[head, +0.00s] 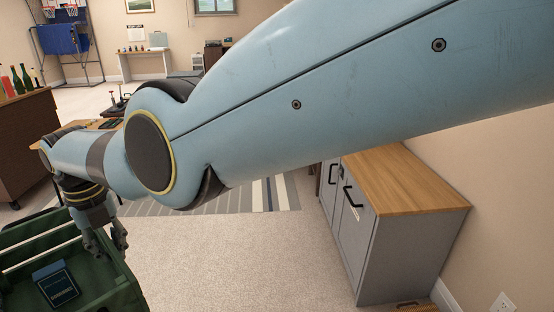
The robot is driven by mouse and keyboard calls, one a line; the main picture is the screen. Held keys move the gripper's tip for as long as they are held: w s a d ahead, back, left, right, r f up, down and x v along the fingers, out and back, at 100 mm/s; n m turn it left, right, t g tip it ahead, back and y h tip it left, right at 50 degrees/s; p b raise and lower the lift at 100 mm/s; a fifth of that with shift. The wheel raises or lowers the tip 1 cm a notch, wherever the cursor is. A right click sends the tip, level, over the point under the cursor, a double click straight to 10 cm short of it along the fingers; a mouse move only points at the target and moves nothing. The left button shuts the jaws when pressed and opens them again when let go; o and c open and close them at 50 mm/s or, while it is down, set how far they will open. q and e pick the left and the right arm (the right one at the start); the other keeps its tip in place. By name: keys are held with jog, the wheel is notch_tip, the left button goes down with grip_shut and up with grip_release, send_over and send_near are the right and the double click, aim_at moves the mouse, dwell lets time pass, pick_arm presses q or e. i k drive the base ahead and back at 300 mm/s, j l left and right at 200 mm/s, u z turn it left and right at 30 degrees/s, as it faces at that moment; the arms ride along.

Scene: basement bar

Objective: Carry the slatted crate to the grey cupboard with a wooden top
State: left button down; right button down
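The green slatted crate (122,288) is at the lower left, cut off by the picture's edges. A dark blue box (57,284) lies in it. The grey cupboard with a wooden top (400,185) stands at the right against the wall, clear of the crate. My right arm crosses the picture from the upper right. My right gripper (108,250) points down at the crate's far right corner. Its fingers look apart; whether they touch the crate wall is unclear. What the crate rests on is hidden. My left gripper is not in view.
Carpet (250,260) lies open between crate and cupboard, with a striped rug (265,196) beyond. A brown counter (25,140) with bottles stands at the far left. A white table (143,58) and a basketball game (68,45) are at the back. My arm hides much of the middle.

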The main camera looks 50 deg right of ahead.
aim_at(393, 171)
jog(key=z, duration=3)
jog(key=i+j+z, duration=0.15)
jog(key=j+z, duration=0.15)
jog(key=z, duration=0.2)
jog(key=i+j+z, duration=0.1)
jog(key=j+z, duration=0.35)
jog(key=i+j, duration=0.1)
jog(key=j, duration=0.4)
jog(key=i+j, duration=0.1)
jog(key=j, duration=0.4)
jog(key=i+j, duration=0.1)
jog(key=j, duration=0.45)
jog(key=i+j, duration=0.1)
jog(key=j, duration=0.4)
jog(key=i+j, duration=0.1)
jog(key=j, duration=0.4)
jog(key=i+j, duration=0.1)
jog(key=j, duration=0.4)
jog(key=i+j, duration=0.15)
jog(key=j, duration=0.4)
jog(key=i+j, duration=0.1)
jog(key=j, duration=0.4)
